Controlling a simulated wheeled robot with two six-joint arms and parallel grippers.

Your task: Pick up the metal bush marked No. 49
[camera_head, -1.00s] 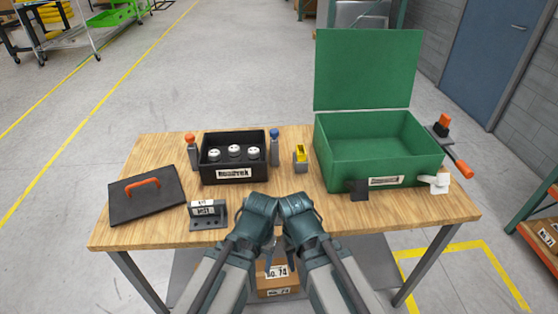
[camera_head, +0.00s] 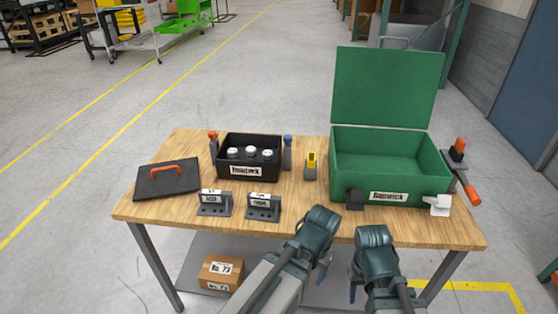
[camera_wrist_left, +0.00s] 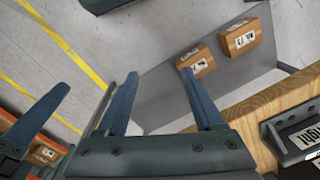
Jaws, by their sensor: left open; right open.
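I cannot pick out a metal bush marked No. 49; no readable 49 shows. Three pale-topped round pieces (camera_head: 249,153) stand in a black bin (camera_head: 249,171) on the table. Two dark metal brackets with white label plates, a left one (camera_head: 214,211) and a right one (camera_head: 263,214), stand at the table's front; their small print is unclear. My left gripper (camera_wrist_left: 160,75) is open and empty in the left wrist view. My right gripper (camera_head: 383,292) is open, its fingers pointing down in front of the table edge. Both grippers are clear of the brackets.
The wooden table (camera_head: 300,213) holds a black lid with an orange handle (camera_head: 167,180), a yellow-topped item (camera_head: 310,165) and an open green case (camera_head: 388,188). A cardboard box (camera_head: 220,272) is on the lower shelf; two boxes show there in the left wrist view.

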